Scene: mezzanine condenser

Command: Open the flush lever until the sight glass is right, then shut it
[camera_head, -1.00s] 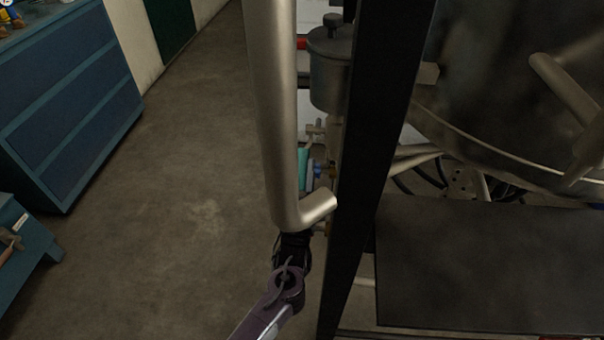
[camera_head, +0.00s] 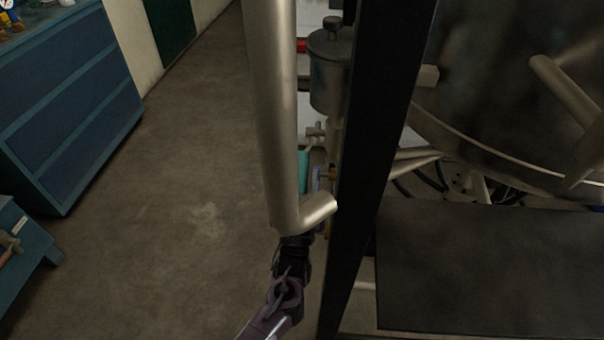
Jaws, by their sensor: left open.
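A small blue piece that looks like the flush lever (camera_head: 316,180) shows in the narrow gap between the steel pipe and the black post, beside a brass-coloured fitting (camera_head: 326,174). A teal upright piece (camera_head: 303,171), perhaps the sight glass, stands just left of it, partly covered by the pipe; no level can be read in it. My left gripper (camera_head: 297,243) is open, below the bent end of the pipe. Its fingertips are hidden behind the pipe, so I cannot tell whether they touch the lever. My right gripper is out of view.
The thick steel pipe (camera_head: 273,110) and the black post (camera_head: 378,130) stand in front of the fittings and leave a narrow gap. A grey lidded canister (camera_head: 326,85) is above. A large dark vessel (camera_head: 500,80) fills the right. Open floor (camera_head: 190,200) lies left, with blue drawers (camera_head: 75,110).

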